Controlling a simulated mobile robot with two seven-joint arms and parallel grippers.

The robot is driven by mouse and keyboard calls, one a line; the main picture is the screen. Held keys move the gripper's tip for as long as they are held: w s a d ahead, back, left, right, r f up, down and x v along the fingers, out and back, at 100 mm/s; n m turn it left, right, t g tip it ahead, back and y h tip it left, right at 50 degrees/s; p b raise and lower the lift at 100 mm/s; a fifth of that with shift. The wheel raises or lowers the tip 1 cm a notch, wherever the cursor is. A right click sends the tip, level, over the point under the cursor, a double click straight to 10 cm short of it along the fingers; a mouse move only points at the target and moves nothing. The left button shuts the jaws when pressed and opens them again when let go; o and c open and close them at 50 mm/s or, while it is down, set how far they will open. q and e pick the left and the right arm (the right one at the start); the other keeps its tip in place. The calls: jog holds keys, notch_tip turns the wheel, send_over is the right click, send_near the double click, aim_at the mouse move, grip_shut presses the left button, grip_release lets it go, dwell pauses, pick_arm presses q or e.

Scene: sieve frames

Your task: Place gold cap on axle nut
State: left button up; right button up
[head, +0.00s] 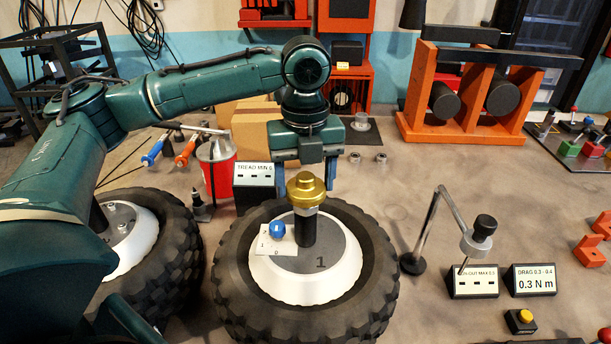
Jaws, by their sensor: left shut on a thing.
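The gold cap (306,189) is a stepped, flanged disc with a small knob on top. It sits upright at the top of the dark axle post (306,228) of the middle wheel; a narrow light band shows just below it. I cannot tell whether it is fully seated on the axle nut, which the cap hides. My left gripper (306,182) reaches down from above and behind, shut on the gold cap, with a finger at each side. The wheel has a black knobbly tyre (238,290) and a white hub (290,287) marked 1. My right gripper is not in view.
A second wheel (180,240) stands left. A dark sign block (254,184) is behind. A jointed gauge stand (432,235) and drag display (532,280) are at right. Orange stand (412,125) stands behind.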

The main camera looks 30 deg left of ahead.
aim_at(306, 175)
pick_arm(q)
jog(key=shift+f, duration=0.5)
jog(key=o, duration=1)
notch_tip(306, 175, up, 13)
jog(key=shift+r, duration=0.15)
